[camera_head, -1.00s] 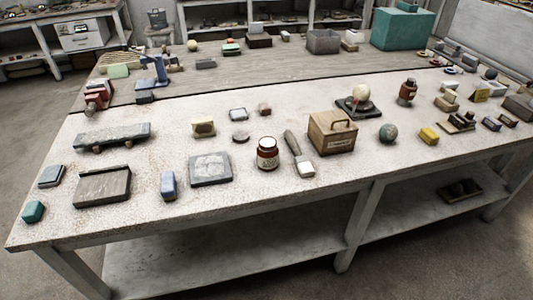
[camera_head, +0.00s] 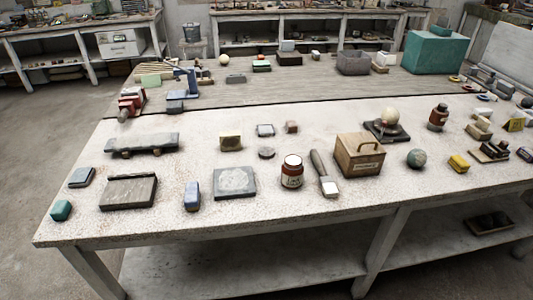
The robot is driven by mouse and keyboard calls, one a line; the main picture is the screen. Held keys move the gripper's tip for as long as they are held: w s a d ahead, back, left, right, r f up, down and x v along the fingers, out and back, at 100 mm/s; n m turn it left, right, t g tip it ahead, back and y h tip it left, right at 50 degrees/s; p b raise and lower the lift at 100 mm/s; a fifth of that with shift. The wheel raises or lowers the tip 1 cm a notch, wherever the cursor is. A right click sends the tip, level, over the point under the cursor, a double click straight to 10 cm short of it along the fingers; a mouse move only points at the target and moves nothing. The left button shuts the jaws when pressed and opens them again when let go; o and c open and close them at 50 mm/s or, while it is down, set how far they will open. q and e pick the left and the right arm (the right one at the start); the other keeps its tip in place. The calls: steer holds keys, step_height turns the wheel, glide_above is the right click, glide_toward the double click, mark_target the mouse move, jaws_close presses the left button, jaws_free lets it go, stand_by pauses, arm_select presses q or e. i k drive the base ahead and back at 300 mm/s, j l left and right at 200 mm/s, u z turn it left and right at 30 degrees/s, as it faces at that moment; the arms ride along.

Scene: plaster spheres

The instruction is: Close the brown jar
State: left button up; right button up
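A brown jar (camera_head: 292,173) with a pale label stands upright near the front edge of the white table (camera_head: 240,222). Its top shows a white round face inside a dark rim; I cannot tell whether that is a lid or the contents. A small grey round disc (camera_head: 266,152) lies flat behind and left of the jar, apart from it. A second brown jar or bottle (camera_head: 438,117) with a darker top stands farther back on the right. Neither of my grippers is in view.
A brush (camera_head: 324,174) lies just right of the jar, and a wooden box (camera_head: 360,154) with a handle stands beyond it. A grey slab (camera_head: 234,182) lies to the left.

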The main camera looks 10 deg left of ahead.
mark_target(292, 171)
steer(key=i+l+u, duration=0.1)
steer(key=i+l, duration=0.2)
steer(key=i+l+u, duration=0.1)
steer(key=i+l, duration=0.15)
steer(key=l, duration=0.15)
steer(key=i+l+u, duration=0.1)
steer(key=i+l, duration=0.2)
steer(key=i+l+u, duration=0.1)
steer(key=l, duration=0.4)
steer(key=i, duration=0.1)
